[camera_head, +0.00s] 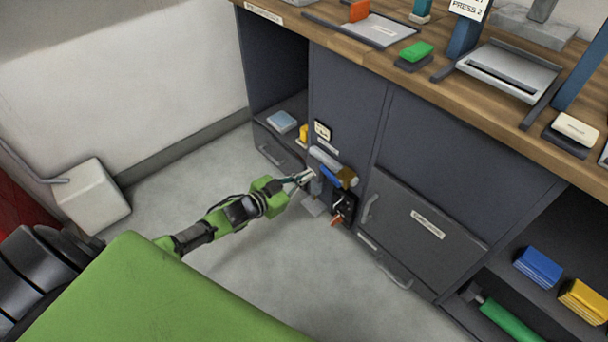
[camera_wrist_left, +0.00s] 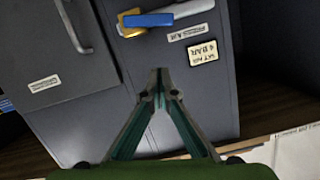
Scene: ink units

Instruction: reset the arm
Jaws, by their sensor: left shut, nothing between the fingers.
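My left arm, green and dark grey, reaches in from the lower left in the head view. Its gripper (camera_head: 302,178) is in front of the dark cabinet front, close to a grey, blue and yellow fitting (camera_head: 343,176). In the left wrist view the gripper (camera_wrist_left: 158,72) has its fingertips together with nothing between them. A blue bar (camera_wrist_left: 148,20) with a yellow part shows beyond the fingertips, apart from them in the picture. My right gripper is not in view.
A wooden worktop (camera_head: 335,40) with a green block (camera_head: 417,50) and a press runs above the cabinets. A drawer front (camera_head: 420,228) is at the right. An open shelf holds a blue box (camera_head: 538,267) and a yellow box (camera_head: 584,301). Grey floor (camera_head: 290,255) is clear below the arm.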

